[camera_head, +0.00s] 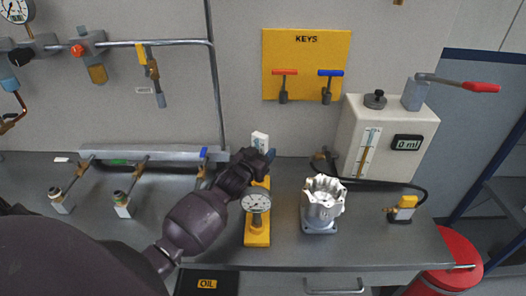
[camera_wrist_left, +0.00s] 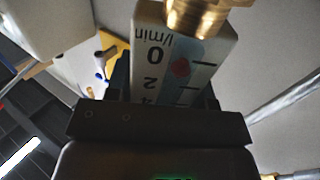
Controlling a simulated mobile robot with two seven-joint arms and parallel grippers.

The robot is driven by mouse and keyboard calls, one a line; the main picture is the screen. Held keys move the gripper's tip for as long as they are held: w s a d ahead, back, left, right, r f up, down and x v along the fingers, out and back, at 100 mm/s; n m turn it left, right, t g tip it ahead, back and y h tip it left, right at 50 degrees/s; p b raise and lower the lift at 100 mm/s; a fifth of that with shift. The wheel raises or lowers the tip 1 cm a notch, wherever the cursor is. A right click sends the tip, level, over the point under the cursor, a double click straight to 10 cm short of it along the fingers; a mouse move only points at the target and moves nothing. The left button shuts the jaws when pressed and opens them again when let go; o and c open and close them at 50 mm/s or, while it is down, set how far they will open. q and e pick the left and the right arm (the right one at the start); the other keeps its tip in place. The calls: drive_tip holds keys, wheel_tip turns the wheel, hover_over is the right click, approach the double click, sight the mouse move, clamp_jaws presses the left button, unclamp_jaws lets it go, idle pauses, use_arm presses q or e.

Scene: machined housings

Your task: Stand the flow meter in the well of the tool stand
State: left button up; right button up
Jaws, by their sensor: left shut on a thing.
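The flow meter (camera_head: 260,139) is a pale block; only its upper part shows in the head view, beyond my wrist. In the left wrist view the flow meter (camera_wrist_left: 170,60) shows a scale marked l/min and a brass fitting (camera_wrist_left: 196,18). My left gripper (camera_head: 263,156) is shut on it, with dark fingers on both sides. The tool stand seems to be the yellow block (camera_head: 257,239) on the bench, carrying a round dial gauge (camera_head: 256,202). The gripper is over or just behind its far end. The well is hidden by my wrist. My right gripper is not in view.
A machined housing (camera_head: 323,203) stands right of the yellow block. A white tank unit (camera_head: 386,140) with a black hose is behind it. A grey rail (camera_head: 150,153) with hanging fittings lies left. A yellow key board (camera_head: 306,88) is on the wall.

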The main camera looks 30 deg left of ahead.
use_arm(q)
drive_tip(key=shift+f, duration=0.45)
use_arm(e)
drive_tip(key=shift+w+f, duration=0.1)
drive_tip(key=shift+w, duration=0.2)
use_arm(q)
drive_tip(key=o, duration=1)
drive_tip(key=shift+o, duration=0.3)
drive_tip(key=shift+f, duration=0.1)
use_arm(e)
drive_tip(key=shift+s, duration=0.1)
use_arm(q)
drive_tip(key=shift+s, duration=0.35)
drive_tip(key=s, duration=0.7)
drive_tip(key=shift+b, duration=0.35)
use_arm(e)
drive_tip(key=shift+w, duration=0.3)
use_arm(q)
drive_tip(key=shift+d, duration=0.1)
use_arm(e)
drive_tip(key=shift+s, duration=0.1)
